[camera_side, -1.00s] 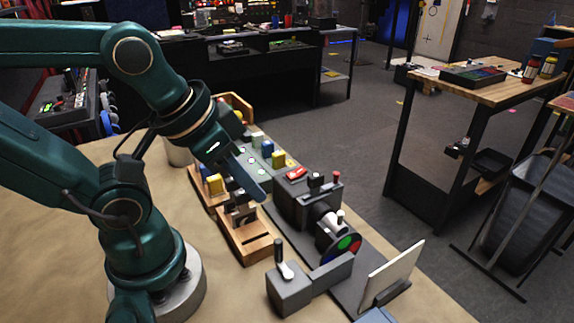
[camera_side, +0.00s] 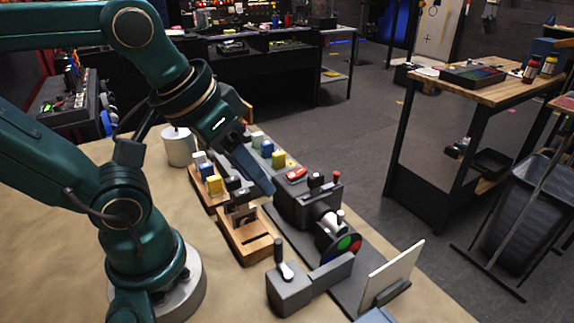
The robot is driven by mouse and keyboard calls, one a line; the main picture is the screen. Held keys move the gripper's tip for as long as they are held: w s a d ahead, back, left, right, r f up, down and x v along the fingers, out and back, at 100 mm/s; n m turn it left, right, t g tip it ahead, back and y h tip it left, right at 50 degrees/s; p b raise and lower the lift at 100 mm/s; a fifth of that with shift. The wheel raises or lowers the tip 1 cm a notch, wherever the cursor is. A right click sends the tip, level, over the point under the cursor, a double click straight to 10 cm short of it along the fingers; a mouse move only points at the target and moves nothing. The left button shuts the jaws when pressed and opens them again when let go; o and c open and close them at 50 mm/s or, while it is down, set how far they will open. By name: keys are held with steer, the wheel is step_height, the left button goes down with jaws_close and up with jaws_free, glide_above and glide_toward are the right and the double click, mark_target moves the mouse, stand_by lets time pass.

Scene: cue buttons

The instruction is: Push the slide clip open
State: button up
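A wooden block with a slot (camera_side: 256,247) sits on the table near the middle, with a dark and grey metal piece (camera_side: 241,214) standing at its far end. I take this to be the slide clip, but the view does not make it certain. My gripper (camera_side: 268,190) points down and to the right, its long grey fingers ending above and beside that piece in the picture. The fingers partly cover the area behind the block. They overlap from this side, so their opening is not visible. I see nothing held.
Colored blocks (camera_side: 214,185) stand on a wooden rack to the left, near a grey cylinder (camera_side: 180,147). A dark device with a red button (camera_side: 296,173) and a colored disc (camera_side: 347,246) are to the right. A lever box (camera_side: 289,291) stands in front.

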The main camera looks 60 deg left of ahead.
steer(key=w+r+n+g, duration=0.1)
steer(key=w+r+n, duration=0.2)
steer(key=w+r, duration=0.2)
steer(key=n+g, duration=0.4)
glide_above(337, 173)
step_height(337, 173, down, 8)
steer(key=shift+r, duration=0.25)
steer(key=shift+g, duration=0.3)
steer(key=shift+f, duration=2.85)
jaws_close()
